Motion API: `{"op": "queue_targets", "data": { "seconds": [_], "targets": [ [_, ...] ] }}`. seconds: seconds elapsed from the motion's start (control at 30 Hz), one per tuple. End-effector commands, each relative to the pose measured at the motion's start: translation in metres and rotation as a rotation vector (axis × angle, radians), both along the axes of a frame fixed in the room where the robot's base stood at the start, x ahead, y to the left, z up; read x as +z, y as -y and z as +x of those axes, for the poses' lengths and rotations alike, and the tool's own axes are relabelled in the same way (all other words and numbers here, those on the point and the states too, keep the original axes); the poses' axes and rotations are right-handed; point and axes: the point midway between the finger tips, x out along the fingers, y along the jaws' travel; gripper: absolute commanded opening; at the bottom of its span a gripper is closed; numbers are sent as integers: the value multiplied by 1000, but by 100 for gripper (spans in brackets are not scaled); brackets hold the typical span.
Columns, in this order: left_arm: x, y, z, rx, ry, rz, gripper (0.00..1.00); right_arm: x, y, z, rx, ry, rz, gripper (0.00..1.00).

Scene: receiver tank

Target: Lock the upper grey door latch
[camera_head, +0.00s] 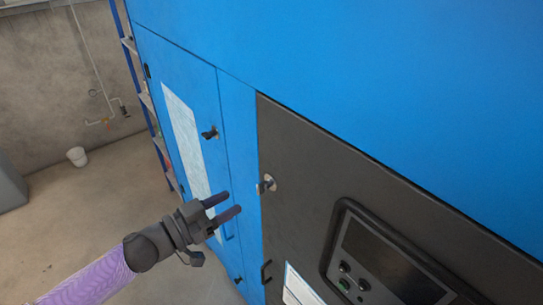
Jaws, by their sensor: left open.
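The upper latch (268,184) of the dark grey door (310,165) is a small light metal piece on a round plate at the door's left edge. My left gripper (233,204) comes in from the lower left, in front of the blue panel. Its two dark fingers are apart and empty. Their tips point right, a little left of and below the latch in the picture, with a visible gap to it. My right gripper is not in view.
A black latch (210,133) sits on the blue door at left, and a dark handle (266,272) is lower on the grey door. A control panel (385,262) is at lower right.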

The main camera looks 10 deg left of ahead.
Motion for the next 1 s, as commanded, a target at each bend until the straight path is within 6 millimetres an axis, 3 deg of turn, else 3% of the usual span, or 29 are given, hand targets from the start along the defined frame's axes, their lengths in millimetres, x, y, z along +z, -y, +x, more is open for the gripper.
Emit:
{"op": "queue_targets", "data": {
  "seconds": [0.2,0.4,0.77,1.0],
  "targets": [
    [-2,31,41,5,3,-3,49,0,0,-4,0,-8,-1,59],
    [-4,50,65,6,0,-1,49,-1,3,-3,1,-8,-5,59],
    [-4,55,71,6,-2,1,49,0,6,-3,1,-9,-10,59],
    [-4,55,71,6,-2,1,0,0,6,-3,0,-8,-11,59]
  ]
}}
